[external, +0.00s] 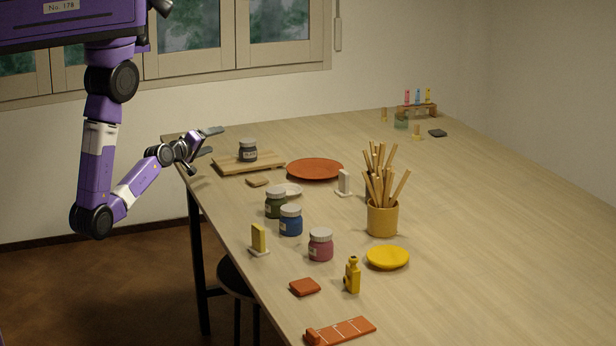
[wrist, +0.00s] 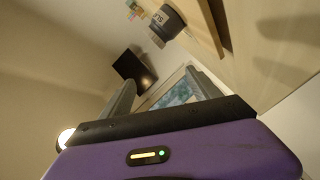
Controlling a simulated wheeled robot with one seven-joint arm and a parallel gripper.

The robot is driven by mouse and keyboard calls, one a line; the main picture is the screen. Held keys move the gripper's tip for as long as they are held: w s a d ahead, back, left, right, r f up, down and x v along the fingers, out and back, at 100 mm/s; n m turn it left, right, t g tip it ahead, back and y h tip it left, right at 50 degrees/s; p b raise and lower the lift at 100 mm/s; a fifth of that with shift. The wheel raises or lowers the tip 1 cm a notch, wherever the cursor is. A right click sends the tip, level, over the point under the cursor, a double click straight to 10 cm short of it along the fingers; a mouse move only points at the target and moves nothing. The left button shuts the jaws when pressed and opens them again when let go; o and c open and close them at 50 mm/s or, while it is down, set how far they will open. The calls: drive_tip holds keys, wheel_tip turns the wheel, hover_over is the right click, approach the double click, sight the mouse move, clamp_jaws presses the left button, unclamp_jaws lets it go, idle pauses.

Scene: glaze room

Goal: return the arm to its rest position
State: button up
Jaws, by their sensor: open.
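My gripper (external: 208,141) is open and empty at the far left corner of the table (external: 480,230), with its fingers pointing right toward the wooden board (external: 232,167). My purple arm hangs down at the left and bends up to the gripper. A dark jar with a grey lid (external: 248,151) stands on the board, a little right of the fingertips and apart from them. In the wrist view both fingers (wrist: 158,90) are spread with nothing between them, and the dark jar (wrist: 167,22) shows beyond them, near the top.
A red-orange plate (external: 315,169) lies right of the board. Green (external: 275,204), blue (external: 291,221) and pink (external: 320,245) jars stand along the left side. A yellow pot of sticks (external: 382,219) stands mid-table. A stool (external: 236,278) is under the left edge. The right side is clear.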

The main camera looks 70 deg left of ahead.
drive_tip(key=s+d+m+h, duration=0.3)
drive_tip(key=s+d+m, duration=0.3)
drive_tip(key=d, duration=0.3)
drive_tip(key=s+d+f+m+h, duration=0.1)
drive_tip(key=s+d+m+h, duration=0.2)
drive_tip(key=s+d+m, duration=0.3)
drive_tip(key=s+d+f+m+h, duration=0.1)
drive_tip(key=s+d+m+h, duration=0.2)
drive_tip(key=d, duration=1.1)
drive_tip(key=s+m, duration=0.3)
drive_tip(key=shift+s+d+f+t+h, duration=0.2)
drive_tip(key=shift+s+f+t+h, duration=0.1)
drive_tip(key=shift+t, duration=0.1)
